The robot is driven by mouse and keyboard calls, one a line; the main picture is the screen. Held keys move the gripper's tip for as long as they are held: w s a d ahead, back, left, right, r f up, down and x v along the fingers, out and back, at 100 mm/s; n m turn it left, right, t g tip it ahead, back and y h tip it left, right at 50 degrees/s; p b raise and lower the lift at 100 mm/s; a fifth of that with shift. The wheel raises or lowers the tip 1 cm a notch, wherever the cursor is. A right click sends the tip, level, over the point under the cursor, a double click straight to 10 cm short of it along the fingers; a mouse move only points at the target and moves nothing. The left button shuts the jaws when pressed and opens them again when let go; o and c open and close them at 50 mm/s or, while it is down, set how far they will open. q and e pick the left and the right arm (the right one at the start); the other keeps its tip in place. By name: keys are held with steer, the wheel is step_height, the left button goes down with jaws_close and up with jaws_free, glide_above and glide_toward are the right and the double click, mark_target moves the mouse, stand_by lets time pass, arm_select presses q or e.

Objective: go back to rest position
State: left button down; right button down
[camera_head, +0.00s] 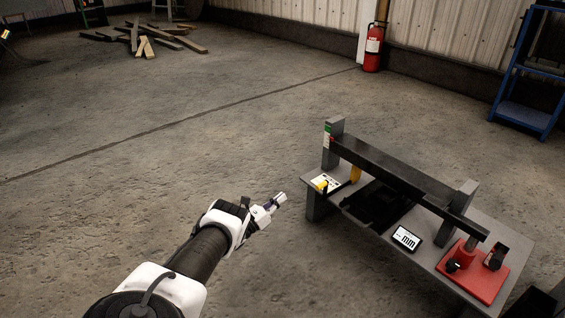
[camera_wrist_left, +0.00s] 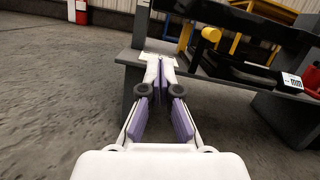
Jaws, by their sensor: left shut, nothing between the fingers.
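My left gripper (camera_head: 278,201) reaches in from the lower left in the head view, in the air to the left of the grey workbench (camera_head: 468,226). It is shut and empty, apart from the bench. In the left wrist view its two fingers (camera_wrist_left: 161,62) meet at the tips, with the bench's near end beyond them. My right gripper is not in view.
The bench carries a dark beam (camera_head: 390,167), a small display (camera_head: 406,238), a yellow tool (camera_head: 321,184) and a red block (camera_head: 475,272). A fire extinguisher (camera_head: 374,48), a blue rack (camera_head: 522,114) and loose planks (camera_head: 145,42) stand farther off. The floor left of the bench is clear.

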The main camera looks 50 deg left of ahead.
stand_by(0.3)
arm_select(q)
steer(key=s+d+f+n+g+y+p, duration=0.1)
steer(key=d+f+n+g, duration=0.25)
steer(key=d+n, duration=0.3)
steer(key=s+d+f+n+g, duration=0.1)
steer(key=d+f+n+g, duration=0.1)
steer(key=d+f+n, duration=0.35)
steer(key=s+d+f+n+g+y+p, duration=0.1)
steer(key=s+d+f+n+g, duration=0.15)
steer(key=d+n, duration=0.5)
steer(key=s+d+r+n+g+h+p, duration=0.1)
steer(key=s+d+r+n+g, duration=0.1)
steer(key=s+d+n+g, duration=0.6)
steer(key=s+d+r+n+g+p, duration=0.1)
steer(key=s+d+r+n, duration=0.2)
steer(key=s+d, duration=0.65)
steer(key=s+a+r+n+g+p, duration=0.1)
steer(key=s+r+n+g, duration=0.1)
steer(key=s+r, duration=0.35)
steer(key=s+r+n+g+p, duration=0.1)
steer(key=s+r+n+g, duration=0.15)
steer(key=s, duration=0.55)
step_height(320, 180, up, 35)
steer(key=p, duration=3.6)
steer(key=shift+w+r+t, duration=0.15)
steer(key=shift+w+t, duration=0.15)
steer(key=shift+t, duration=0.05)
